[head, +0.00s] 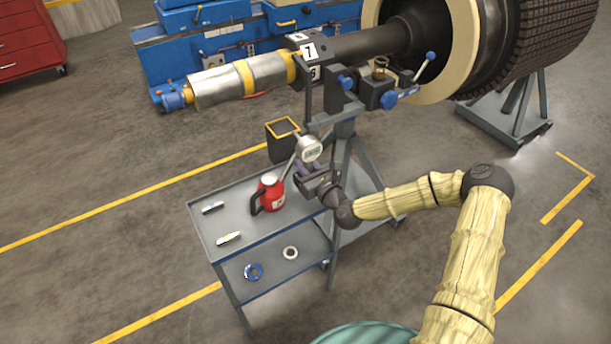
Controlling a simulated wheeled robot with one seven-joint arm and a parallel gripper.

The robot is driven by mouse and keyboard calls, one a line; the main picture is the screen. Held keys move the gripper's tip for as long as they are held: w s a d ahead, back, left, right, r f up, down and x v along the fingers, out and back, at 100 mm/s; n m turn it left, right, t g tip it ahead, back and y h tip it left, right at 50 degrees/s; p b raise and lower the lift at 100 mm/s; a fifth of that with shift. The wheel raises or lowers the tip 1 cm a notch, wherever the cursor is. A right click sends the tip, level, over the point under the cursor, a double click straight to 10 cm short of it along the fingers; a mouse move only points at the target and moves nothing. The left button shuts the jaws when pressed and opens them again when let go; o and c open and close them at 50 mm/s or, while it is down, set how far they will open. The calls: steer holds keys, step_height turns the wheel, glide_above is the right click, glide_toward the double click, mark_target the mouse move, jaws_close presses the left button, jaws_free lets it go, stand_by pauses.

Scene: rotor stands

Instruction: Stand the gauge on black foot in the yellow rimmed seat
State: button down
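The gauge (309,148) has a round pale dial with a grey rim. It shows just above my gripper (303,169), near the far right corner of the cart. Its lower part and black foot are hidden or too small to make out. My gripper's fingers are right at the underside of the gauge, but I cannot tell whether they are closed on it. A dark, box-like seat with a yellow rim (283,127) is behind and left of the gauge, beyond the cart. Its top looks empty.
A grey two-shelf cart (222,188) holds a red jug (267,196) and two small pale items on top. The rotor stand (342,130) rises close behind my gripper.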

mark_target(311, 163)
steer(key=shift+r, duration=1.6)
